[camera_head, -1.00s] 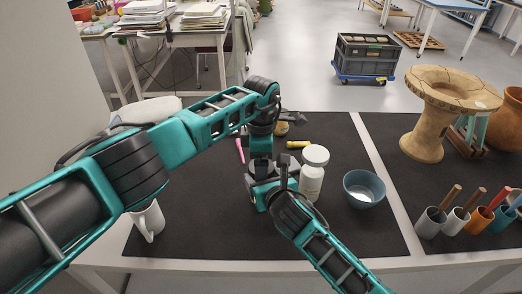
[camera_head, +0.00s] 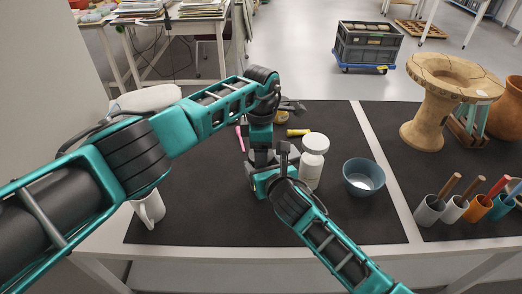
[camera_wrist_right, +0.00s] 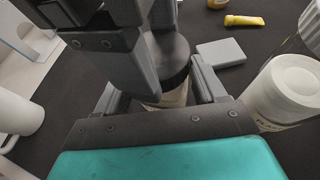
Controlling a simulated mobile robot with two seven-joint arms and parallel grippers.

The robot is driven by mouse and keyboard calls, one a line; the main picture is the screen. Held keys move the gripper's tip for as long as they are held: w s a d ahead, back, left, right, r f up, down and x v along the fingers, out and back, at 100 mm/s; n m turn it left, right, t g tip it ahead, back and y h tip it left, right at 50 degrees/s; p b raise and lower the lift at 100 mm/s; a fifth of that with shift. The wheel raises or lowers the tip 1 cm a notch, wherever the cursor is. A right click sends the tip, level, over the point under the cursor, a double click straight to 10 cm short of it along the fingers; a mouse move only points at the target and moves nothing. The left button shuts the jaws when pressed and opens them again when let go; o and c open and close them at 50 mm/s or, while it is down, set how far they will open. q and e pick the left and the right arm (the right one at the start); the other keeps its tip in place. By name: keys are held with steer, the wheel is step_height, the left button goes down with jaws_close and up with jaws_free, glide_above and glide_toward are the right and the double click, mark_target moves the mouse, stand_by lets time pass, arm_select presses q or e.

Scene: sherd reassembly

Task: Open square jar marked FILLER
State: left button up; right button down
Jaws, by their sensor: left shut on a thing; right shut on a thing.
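The jar (camera_wrist_right: 176,98) stands upright in the right wrist view, with a pale body and a round dark grey lid (camera_wrist_right: 168,50). No lettering on it can be read. My right gripper (camera_wrist_right: 160,90) is shut on the body, one finger on each side. My left gripper (camera_head: 261,160) comes from above and is shut on the lid; its dark fingers also show in the right wrist view (camera_wrist_right: 145,45) and hide part of the lid. In the head view the two grippers hide nearly all of the jar. My right gripper (camera_head: 268,183) sits low there.
A white round jar (camera_head: 312,162) stands close right of the grippers, with a blue bowl (camera_head: 363,178) beyond it. A yellow tube (camera_head: 298,132) lies behind. A white mug (camera_head: 148,208) is at left. Several tool cups (camera_head: 455,210) stand at right. The front mat is clear.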

arm_select(q)
steer(key=n, duration=0.6)
steer(key=o, duration=1.2)
steer(key=shift+c, duration=0.2)
